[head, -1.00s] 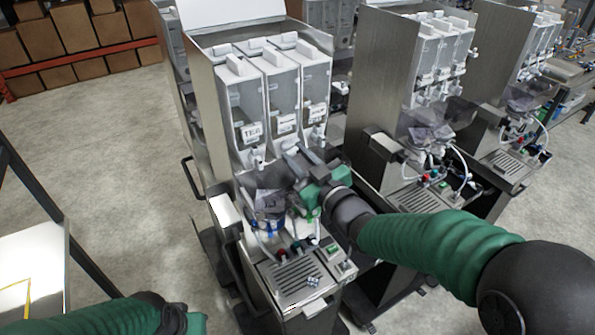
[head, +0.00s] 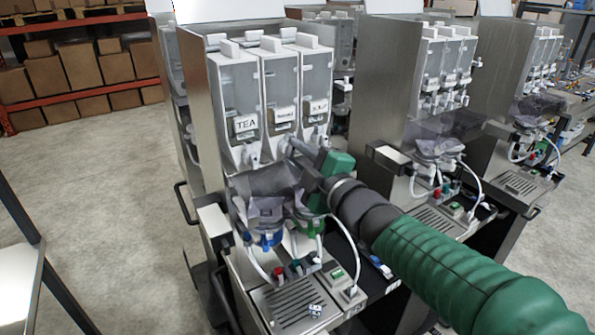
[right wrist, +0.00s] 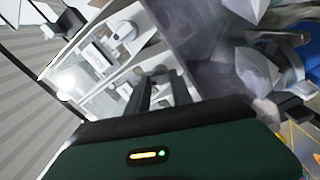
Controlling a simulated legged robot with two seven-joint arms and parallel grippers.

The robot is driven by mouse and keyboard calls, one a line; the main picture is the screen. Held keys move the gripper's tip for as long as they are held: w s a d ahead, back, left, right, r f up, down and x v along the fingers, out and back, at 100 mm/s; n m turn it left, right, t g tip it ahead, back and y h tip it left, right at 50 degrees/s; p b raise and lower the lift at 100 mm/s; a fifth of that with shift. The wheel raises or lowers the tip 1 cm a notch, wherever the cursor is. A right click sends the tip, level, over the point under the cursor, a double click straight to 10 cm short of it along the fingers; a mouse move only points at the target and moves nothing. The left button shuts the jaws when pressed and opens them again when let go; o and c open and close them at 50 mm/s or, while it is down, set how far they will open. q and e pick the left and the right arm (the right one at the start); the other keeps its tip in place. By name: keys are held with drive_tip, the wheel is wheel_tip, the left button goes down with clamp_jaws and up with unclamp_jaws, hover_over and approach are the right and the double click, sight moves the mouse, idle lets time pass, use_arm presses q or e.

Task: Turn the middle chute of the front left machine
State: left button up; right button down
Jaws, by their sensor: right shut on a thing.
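The front left machine (head: 195,105) is a steel cabinet with three white canisters side by side, the left one labelled TEA (head: 245,124). A small white chute sits at the foot of each canister. My right gripper (head: 291,148) reaches in from the right, its fingers at the middle chute (head: 283,145) below the middle canister (head: 281,85). It is shut on that chute, mostly hidden by the fingers. In the right wrist view the two dark fingers (right wrist: 153,82) point at the white canister fronts; what lies between them is unclear. My left gripper is not in view.
Below the chutes are grey translucent funnels (head: 265,182), blue and green fittings, white hoses and a drip tray (head: 290,305). More machines (head: 380,90) stand to the right. Shelves with cartons (head: 50,75) are at the back left.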

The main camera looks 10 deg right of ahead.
drive_tip(key=shift+f+n+b, duration=0.15)
drive_tip(key=shift+n+b, duration=0.7)
drive_tip(key=shift+n, duration=0.2)
drive_tip(key=shift+f+n+b, duration=0.1)
drive_tip(key=shift+n+b, duration=0.7)
drive_tip(key=shift+n, duration=0.25)
drive_tip(key=c, duration=1.1)
unclamp_jaws()
